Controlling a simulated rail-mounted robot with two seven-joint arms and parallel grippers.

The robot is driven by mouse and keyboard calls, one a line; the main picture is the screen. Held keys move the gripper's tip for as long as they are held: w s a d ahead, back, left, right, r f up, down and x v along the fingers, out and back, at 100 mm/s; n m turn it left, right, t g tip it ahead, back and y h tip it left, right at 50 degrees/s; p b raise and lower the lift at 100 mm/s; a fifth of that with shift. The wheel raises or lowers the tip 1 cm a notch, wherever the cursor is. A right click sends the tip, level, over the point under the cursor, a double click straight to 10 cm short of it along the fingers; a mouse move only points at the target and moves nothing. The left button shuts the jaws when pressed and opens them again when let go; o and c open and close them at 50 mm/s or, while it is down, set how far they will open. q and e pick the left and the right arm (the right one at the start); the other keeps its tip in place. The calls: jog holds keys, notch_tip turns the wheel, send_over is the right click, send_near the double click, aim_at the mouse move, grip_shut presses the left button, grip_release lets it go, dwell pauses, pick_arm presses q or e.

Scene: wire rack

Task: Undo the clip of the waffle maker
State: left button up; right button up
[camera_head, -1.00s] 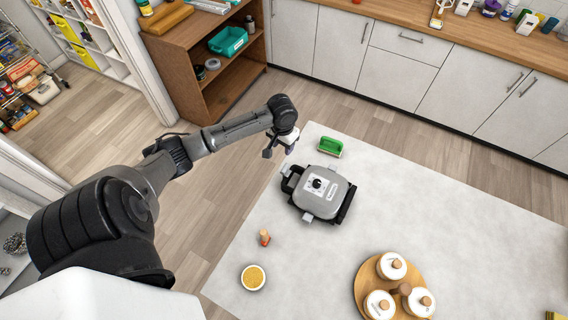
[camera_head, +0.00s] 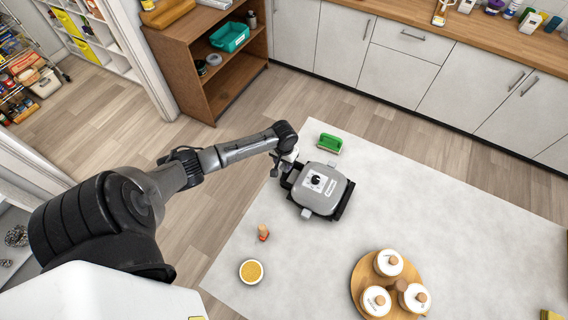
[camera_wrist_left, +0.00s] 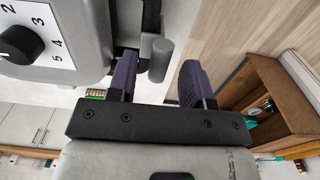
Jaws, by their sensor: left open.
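The waffle maker (camera_head: 320,188) is a grey, closed appliance with a dial on its lid, standing on the pale table top. It also shows in the left wrist view (camera_wrist_left: 75,68), at the upper left with its dial. A grey rounded piece (camera_wrist_left: 160,58), which looks like the clip or a handle end, appears between my left gripper's two purple-padded fingers. My left gripper (camera_wrist_left: 158,78) is open. In the head view the left gripper (camera_head: 278,168) is at the waffle maker's left edge, partly hidden by its own wrist. I cannot tell whether it touches. My right gripper is not in view.
A green item (camera_head: 329,143) stands just behind the waffle maker. A stamp-like wooden item (camera_head: 263,232), a bowl of yellow grains (camera_head: 251,272) and a round wooden tray (camera_head: 357,283) with lidded jars are nearer. The table's right side is largely clear.

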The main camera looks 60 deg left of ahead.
pick_arm(q)
jog(key=shift+f, duration=0.95)
grip_shut()
